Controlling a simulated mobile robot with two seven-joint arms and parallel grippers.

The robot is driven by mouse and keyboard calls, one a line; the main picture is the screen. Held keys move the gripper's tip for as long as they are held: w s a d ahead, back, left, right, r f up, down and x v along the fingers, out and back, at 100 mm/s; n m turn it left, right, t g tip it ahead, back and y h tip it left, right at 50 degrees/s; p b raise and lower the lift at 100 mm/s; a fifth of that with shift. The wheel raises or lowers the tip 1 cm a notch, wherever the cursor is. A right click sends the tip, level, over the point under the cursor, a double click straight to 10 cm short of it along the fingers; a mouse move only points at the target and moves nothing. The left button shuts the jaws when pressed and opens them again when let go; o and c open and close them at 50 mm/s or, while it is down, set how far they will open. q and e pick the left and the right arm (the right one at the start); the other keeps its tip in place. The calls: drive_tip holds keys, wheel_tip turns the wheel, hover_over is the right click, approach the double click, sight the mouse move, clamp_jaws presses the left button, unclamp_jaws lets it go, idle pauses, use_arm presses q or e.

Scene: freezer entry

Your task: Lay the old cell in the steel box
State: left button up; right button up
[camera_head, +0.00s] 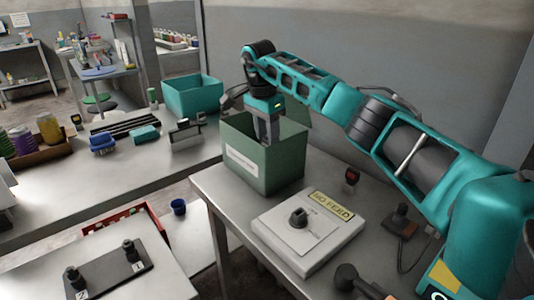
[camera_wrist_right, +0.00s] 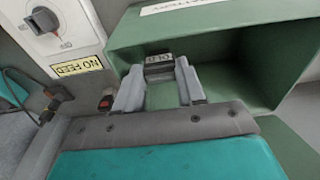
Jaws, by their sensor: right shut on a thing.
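The steel box (camera_head: 283,166) is green, open at the top and has a white label on its front; it stands on the right-hand table. In the right wrist view its green wall (camera_wrist_right: 138,32) surrounds the fingertips. My right gripper (camera_head: 268,138) points down into the box's mouth, with its tips at about the rim or just below. In the wrist view my right gripper (camera_wrist_right: 159,75) is shut on the old cell (camera_wrist_right: 158,58), a small grey block marked OLD. The cell's lower part and the box floor beneath it are hidden. My left gripper is not in view.
A white NO FEED panel with a black knob (camera_head: 305,236) lies in front of the box. A teal bin (camera_head: 193,95) stands on the left bench behind it. A black two-post block (camera_head: 108,273) sits at the front left. A gap separates the tables.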

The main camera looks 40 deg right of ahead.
wheel_tip(320, 180, down, 6)
drive_tip(key=shift+r, duration=0.1)
idle(0.4)
drive_tip(key=shift+s+a+f, duration=0.1)
drive_tip(key=shift+s+f, duration=0.1)
drive_tip(key=shift+f, duration=0.55)
drive_tip(key=o, duration=0.9)
drive_tip(key=r, duration=0.4)
drive_tip(key=a+r, duration=0.1)
drive_tip(key=r, duration=0.8)
drive_tip(key=shift+w+a+r, duration=0.15)
drive_tip(key=shift+r, duration=0.05)
